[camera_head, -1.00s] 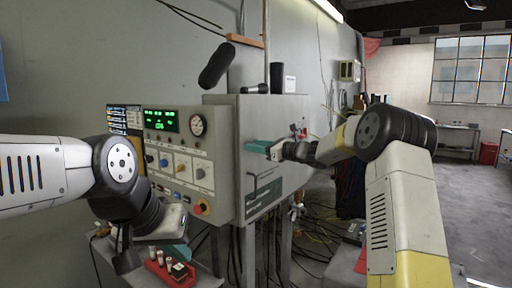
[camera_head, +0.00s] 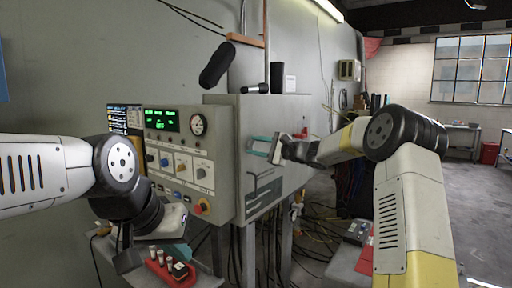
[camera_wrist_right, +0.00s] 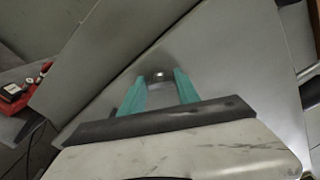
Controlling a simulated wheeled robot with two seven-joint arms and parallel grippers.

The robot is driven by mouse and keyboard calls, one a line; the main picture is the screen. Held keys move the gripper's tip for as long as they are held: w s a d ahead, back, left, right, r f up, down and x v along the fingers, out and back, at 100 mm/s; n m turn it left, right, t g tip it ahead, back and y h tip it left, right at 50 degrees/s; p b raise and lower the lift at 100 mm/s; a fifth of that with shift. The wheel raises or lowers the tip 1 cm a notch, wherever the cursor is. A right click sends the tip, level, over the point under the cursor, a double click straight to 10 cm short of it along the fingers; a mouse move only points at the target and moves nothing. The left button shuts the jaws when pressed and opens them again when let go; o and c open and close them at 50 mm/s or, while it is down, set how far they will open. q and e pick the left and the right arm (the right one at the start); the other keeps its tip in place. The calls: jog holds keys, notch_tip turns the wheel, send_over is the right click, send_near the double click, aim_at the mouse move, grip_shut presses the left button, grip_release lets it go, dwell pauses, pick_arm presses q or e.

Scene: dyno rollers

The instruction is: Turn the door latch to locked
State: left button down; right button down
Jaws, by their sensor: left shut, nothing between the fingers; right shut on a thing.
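The grey cabinet door (camera_head: 275,130) stands to the right of the control panel.
The control panel (camera_head: 178,165) has a green display, a gauge, knobs and a red button. A red tray (camera_head: 170,270) with small items lies on the shelf below the left gripper. Cables hang under the cabinet. Open floor lies to the right.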

jog(key=n, duration=0.5)
jog(key=shift+f, duration=0.15)
jog(key=shift+n, duration=0.3)
dwell(0.3)
jog(key=c, duration=0.9)
grip_release()
jog(key=shift+s, duration=0.1)
jog(key=v, duration=0.7)
jog(key=shift+s+d, duration=0.2)
jog(key=shift+d, duration=0.1)
